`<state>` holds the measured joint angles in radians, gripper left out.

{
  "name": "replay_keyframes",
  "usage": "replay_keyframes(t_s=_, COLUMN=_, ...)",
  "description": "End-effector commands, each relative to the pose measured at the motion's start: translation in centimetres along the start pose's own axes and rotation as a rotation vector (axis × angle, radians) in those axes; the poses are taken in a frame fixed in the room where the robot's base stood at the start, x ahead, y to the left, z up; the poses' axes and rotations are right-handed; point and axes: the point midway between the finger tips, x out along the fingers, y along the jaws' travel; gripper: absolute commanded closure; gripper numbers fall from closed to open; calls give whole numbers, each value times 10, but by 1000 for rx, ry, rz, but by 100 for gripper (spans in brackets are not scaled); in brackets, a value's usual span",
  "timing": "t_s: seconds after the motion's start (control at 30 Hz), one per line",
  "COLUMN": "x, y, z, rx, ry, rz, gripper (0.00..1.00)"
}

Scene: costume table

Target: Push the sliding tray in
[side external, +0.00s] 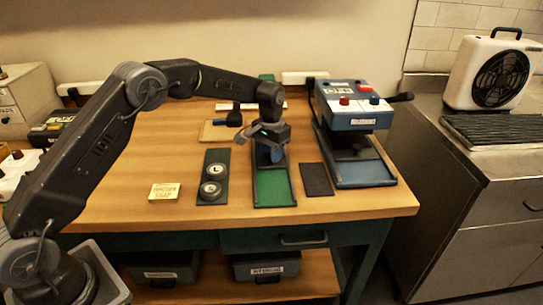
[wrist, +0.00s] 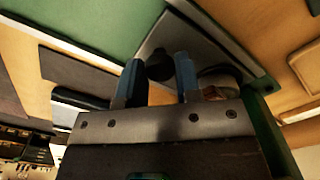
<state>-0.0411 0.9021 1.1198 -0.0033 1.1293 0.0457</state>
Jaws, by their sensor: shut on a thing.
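A long green track with dark raised edges (side external: 274,188) runs front to back near the middle of the table. Its front part is bare green. The sliding tray, a grey plate with a black knob, shows in the wrist view (wrist: 220,50); in the side view my gripper mostly hides it. My gripper (side external: 270,155) points down over the track's middle. In the wrist view its two blue fingers (wrist: 158,82) stand either side of the black knob (wrist: 159,66), shut on it. A round metallic thing (wrist: 218,78) sits on the tray beside the right finger, partly hidden.
Left of the track lies a dark plate with two round pieces (side external: 213,180), then a yellow card (side external: 164,191). To the right are a dark flat pad (side external: 316,180) and a blue-and-white press machine (side external: 352,108) with a side lever. The front left tabletop is clear.

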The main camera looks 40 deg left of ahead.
Motion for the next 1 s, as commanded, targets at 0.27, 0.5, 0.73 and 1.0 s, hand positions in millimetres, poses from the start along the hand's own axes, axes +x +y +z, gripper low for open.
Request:
replay_keyframes(t_s=0.27, x=-1, y=-5, z=-4, rx=-5, ry=18, rz=-5, gripper=59)
replay_keyframes(t_s=0.5, x=-1, y=-3, z=-3, rx=-4, ry=13, rz=-4, gripper=43)
replay_keyframes(t_s=0.73, x=-1, y=-1, z=0, rx=-3, ry=11, rz=-4, gripper=43)
replay_keyframes(t_s=1.0, x=-1, y=25, z=24, rx=0, ry=9, rz=-3, gripper=43)
